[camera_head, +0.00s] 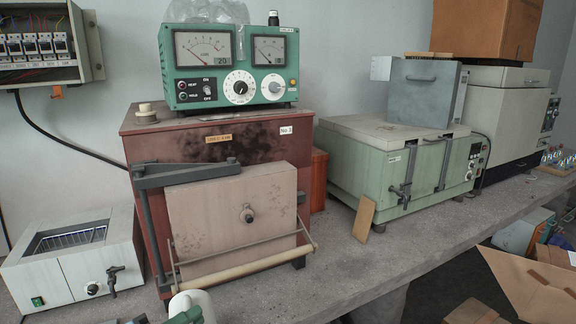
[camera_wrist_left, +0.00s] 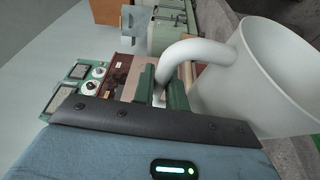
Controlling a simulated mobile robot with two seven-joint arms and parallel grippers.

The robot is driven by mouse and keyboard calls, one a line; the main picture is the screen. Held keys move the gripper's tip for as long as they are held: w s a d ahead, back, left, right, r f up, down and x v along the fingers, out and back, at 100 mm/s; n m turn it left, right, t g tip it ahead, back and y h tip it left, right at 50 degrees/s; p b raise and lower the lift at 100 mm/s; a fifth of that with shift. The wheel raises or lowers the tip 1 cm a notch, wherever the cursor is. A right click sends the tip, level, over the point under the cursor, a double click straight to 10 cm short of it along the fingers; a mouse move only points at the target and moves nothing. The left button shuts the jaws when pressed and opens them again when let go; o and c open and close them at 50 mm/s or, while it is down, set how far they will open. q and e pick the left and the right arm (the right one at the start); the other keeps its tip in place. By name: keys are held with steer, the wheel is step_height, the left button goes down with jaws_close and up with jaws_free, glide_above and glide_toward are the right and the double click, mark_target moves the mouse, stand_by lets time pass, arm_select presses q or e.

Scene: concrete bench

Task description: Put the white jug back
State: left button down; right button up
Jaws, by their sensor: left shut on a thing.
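The white jug (camera_wrist_left: 275,75) fills the right of the left wrist view, its rounded handle reaching left towards my gripper. My left gripper (camera_wrist_left: 158,88) is shut on that handle; its green fingers show against the handle's end. In the head view only a small part of the jug (camera_head: 206,303) shows at the bottom edge, with a green finger of my left gripper (camera_head: 186,316) beside it. The jug is in front of the furnace, near the bench's front edge. The rest of the jug is cut off there. My right gripper is not in view.
The concrete bench (camera_head: 338,262) holds a brown furnace (camera_head: 150,200) with a green meter box (camera_head: 230,66) on top. A white bath (camera_head: 75,268) stands left; a green chest (camera_head: 375,150) stands right. A tan board (camera_head: 363,217) leans there. Cardboard boxes (camera_head: 530,280) lie below.

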arm_select(q)
steer(key=s+d+f+m+g+h, duration=0.1)
steer(key=s+d+g, duration=0.1)
steer(key=d, duration=0.9)
steer(key=shift+s+f+m+h, duration=0.2)
steer(key=shift+f+m+h, duration=0.1)
steer(key=shift+f, duration=0.05)
steer(key=shift+a, duration=0.1)
